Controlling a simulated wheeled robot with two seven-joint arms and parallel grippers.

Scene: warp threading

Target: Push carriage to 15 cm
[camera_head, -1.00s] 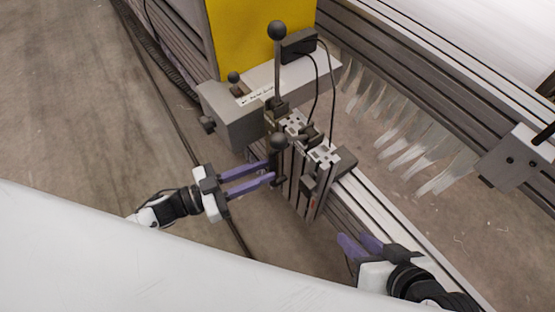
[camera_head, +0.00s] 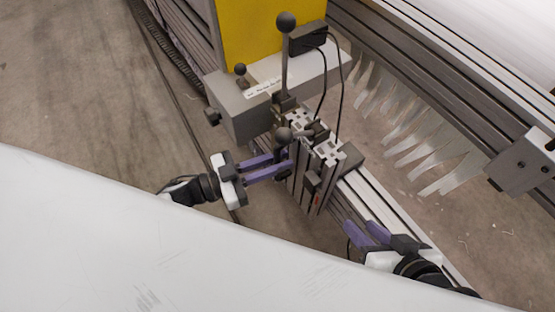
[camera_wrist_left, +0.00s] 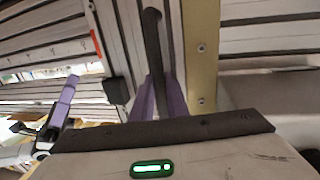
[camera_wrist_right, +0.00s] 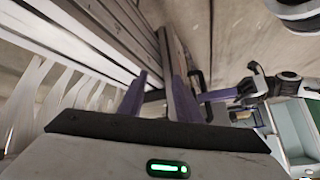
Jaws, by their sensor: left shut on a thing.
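The carriage (camera_head: 311,178), a block of grey slotted profiles with black clamps, stands on the long metal rail (camera_head: 375,198). A dark lever with a black ball knob (camera_head: 284,135) is at its left side. My left gripper (camera_head: 285,165) is shut on the dark upright bar (camera_wrist_left: 154,45) beside the carriage. In the left wrist view that bar runs between the purple fingers. My right gripper (camera_head: 364,230) is open beside the rail, to the lower right of the carriage. In the right wrist view its fingers (camera_wrist_right: 158,90) are apart. No scale mark is readable.
A grey housing (camera_head: 240,115) with a yellow panel (camera_head: 262,40) stands behind the carriage. Cables hang from a black box (camera_head: 307,38). Pale, pointed strips (camera_head: 430,160) hang along the right side. A grey bracket (camera_head: 522,165) sits further right. The left floor is clear.

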